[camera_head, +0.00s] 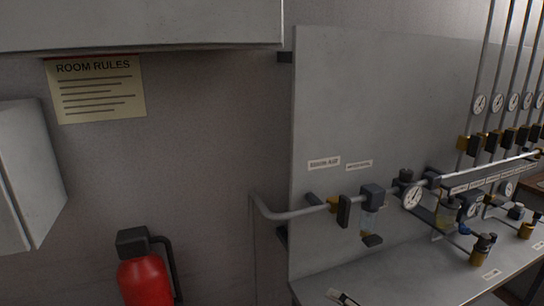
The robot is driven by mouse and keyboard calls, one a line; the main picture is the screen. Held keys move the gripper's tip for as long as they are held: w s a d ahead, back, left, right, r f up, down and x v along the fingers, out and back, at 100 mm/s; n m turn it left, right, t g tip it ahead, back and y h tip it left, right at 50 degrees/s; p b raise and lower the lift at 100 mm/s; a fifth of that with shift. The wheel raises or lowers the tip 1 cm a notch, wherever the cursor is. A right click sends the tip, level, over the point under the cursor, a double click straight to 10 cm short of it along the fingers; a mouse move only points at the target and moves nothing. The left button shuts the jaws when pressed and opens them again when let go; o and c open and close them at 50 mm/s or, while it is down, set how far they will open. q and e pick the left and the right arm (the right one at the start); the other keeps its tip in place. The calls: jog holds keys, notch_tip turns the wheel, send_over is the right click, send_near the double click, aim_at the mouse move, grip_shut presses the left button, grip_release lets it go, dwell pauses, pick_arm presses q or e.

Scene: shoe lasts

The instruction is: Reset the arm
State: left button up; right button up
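Neither of my grippers shows in the head view, and no part of my arms can be made out with certainty. A small dark object (346,299) shows at the bottom edge, cut off by the frame; I cannot tell what it is.
A grey bench (400,280) runs along a grey back panel (390,100) with a pipe (290,214), gauges (411,197) and valves. A red fire extinguisher (145,280) stands lower left. A "ROOM RULES" sheet (97,90) hangs between a wall box (28,170) and an overhead cabinet (140,22).

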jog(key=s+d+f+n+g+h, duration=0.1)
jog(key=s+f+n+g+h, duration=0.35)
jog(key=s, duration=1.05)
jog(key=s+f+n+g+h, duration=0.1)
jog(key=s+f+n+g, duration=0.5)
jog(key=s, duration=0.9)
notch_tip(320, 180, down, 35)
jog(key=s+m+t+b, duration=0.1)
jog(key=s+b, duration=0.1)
jog(key=b, duration=0.4)
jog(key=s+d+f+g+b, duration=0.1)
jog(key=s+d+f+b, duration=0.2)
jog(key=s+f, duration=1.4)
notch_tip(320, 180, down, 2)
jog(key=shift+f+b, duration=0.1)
jog(key=shift+b, duration=0.45)
